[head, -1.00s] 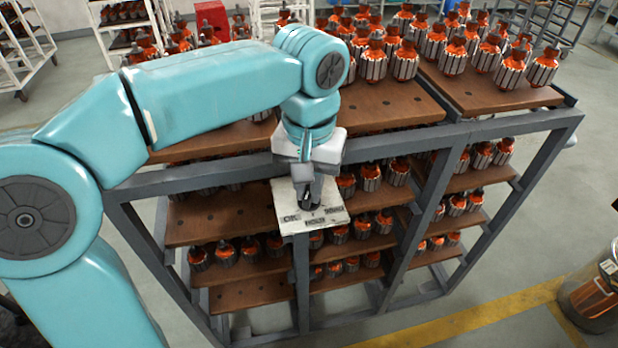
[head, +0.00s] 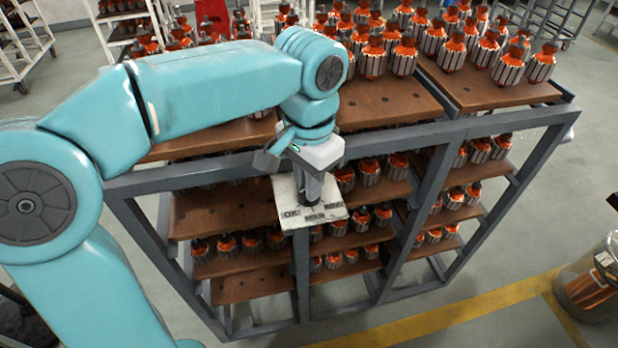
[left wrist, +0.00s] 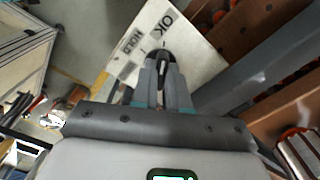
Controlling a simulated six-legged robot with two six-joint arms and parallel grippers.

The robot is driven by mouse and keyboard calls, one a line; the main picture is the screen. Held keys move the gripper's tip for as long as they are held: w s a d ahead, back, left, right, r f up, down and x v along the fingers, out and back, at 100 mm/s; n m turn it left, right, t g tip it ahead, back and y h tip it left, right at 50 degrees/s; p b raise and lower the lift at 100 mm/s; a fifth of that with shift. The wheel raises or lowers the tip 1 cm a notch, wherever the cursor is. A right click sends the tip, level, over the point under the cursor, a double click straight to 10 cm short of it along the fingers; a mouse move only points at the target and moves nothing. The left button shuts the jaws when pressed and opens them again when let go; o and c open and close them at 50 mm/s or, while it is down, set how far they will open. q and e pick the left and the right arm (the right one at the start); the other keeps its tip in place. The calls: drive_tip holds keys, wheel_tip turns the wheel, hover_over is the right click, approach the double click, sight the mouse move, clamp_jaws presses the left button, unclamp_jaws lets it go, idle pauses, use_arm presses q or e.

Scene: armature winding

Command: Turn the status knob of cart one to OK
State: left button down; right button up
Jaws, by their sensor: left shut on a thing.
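The white status plate (head: 334,213) is on the front of the grey cart frame. It carries the labels OK at its left, HOLD in the middle and a third, blurred one at its right. My left gripper (head: 308,199) points down onto the plate and is shut on the dark status knob (left wrist: 164,55). The fingers (left wrist: 166,68) cover most of the knob, so I cannot tell which label it points to. In the left wrist view the plate (left wrist: 200,60) shows OK near the knob. My right gripper is not in view.
The cart (head: 430,205) has brown wooden shelves with several orange-and-silver armatures. Its top rail (head: 400,142) runs just behind my gripper. A bin with copper-coloured contents (head: 590,285) stands at the right. The floor in front, with a yellow line (head: 470,308), is clear.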

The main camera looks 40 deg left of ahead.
use_arm(q)
drive_tip(key=shift+r, duration=0.15)
drive_tip(key=c, duration=1.1)
unclamp_jaws()
drive_tip(key=shift+c, duration=0.2)
wheel_tip(320, 180, up, 16)
drive_tip(key=p, duration=0.2)
drive_tip(key=shift+p, duration=0.35)
drive_tip(key=shift+s, duration=0.15)
